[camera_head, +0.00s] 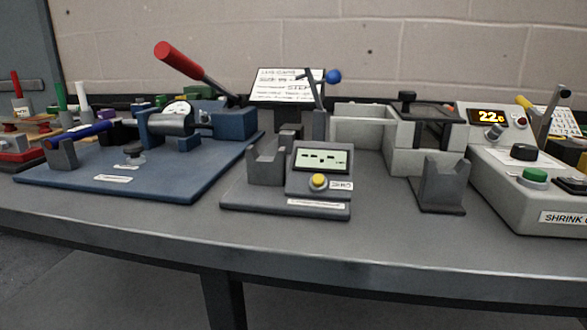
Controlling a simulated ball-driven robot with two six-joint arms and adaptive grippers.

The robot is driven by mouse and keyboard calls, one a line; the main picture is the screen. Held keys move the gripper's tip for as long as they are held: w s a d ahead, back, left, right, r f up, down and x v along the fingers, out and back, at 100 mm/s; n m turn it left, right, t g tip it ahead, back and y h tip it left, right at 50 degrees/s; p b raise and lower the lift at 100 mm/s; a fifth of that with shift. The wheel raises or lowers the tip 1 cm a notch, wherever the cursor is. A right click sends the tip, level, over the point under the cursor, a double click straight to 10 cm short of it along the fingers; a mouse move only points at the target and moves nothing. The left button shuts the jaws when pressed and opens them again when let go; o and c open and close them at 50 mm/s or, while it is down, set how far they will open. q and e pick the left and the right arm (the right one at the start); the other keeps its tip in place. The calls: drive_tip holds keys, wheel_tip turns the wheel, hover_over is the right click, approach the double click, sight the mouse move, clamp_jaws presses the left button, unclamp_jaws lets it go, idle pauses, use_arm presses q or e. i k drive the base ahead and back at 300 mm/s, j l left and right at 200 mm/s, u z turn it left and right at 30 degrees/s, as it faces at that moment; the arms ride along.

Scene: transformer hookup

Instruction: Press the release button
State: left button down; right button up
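No button carries a label that I can read as release. A green button (534,176) sits on the pale machine at the right, whose label begins "SHRINK". Neither of my grippers is in view, and nothing touches these buttons.
A red-handled lever (186,60) rises from the blue fixture. A blue-handled tool (85,133) rests in a cradle. A grey block holder (441,185) stands before a pale open box (362,132). Coloured tools crowd the left. The bench's front edge (330,255) is clear.

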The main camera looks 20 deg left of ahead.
sight(135, 150)
drive_tip(key=u, duration=1.35)
